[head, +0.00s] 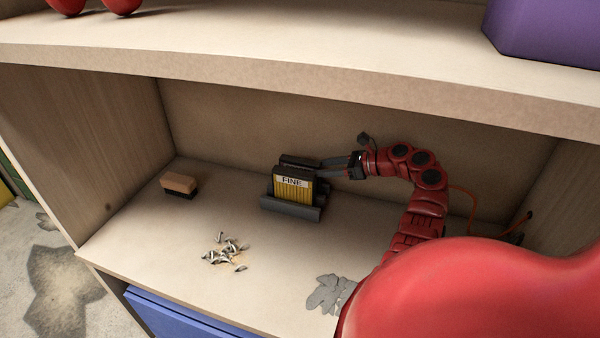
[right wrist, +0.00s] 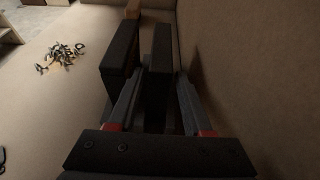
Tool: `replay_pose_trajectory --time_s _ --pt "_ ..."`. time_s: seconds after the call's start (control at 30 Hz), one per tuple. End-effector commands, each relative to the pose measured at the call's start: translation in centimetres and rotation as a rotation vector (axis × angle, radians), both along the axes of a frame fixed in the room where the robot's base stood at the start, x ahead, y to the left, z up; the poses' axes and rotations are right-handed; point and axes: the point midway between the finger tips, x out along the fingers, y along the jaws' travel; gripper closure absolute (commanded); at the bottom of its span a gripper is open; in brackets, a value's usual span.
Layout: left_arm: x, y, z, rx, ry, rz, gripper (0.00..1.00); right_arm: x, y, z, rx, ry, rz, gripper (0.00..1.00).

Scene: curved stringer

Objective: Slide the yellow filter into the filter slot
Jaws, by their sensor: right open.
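The yellow filter (head: 292,190), labelled FINE, stands upright at the dark grey slotted holder (head: 290,209) on the middle shelf. A dark upright block (head: 299,161) shows just behind it. I cannot tell how deep the filter sits in the slot. My right gripper (head: 322,168) reaches in from the right, its fingers pointing left at the dark parts behind the filter. In the right wrist view its open fingers (right wrist: 157,88) lie on either side of a dark upright slab (right wrist: 158,78). Contact cannot be told. My left gripper is not in view.
A pile of screws (head: 226,249) lies in front of the holder. A wooden-backed brush (head: 179,185) is at the left. A grey patch (head: 329,293) marks the front of the shelf. The upper shelf (head: 300,72) hangs above, and the back wall is close behind the gripper.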

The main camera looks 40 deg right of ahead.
Motion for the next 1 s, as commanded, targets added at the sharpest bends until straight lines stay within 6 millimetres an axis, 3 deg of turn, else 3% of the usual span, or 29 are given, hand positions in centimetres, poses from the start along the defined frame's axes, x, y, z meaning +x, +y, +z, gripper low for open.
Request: replay_pose_trajectory --time_s 0.37,0.6,0.83,1.0 --pt "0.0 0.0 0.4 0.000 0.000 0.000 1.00 2.8 1.4 -1.0 0.001 0.000 -0.001 0.50" --pt "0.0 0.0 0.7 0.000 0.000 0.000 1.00 5.8 3.0 -2.2 0.002 0.000 -0.003 0.50" --pt "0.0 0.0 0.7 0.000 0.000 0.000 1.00 6.1 3.1 -2.3 0.000 0.001 -0.004 0.50" --pt "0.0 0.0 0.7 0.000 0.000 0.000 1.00 6.0 3.1 -2.3 0.001 0.000 -0.004 0.81"
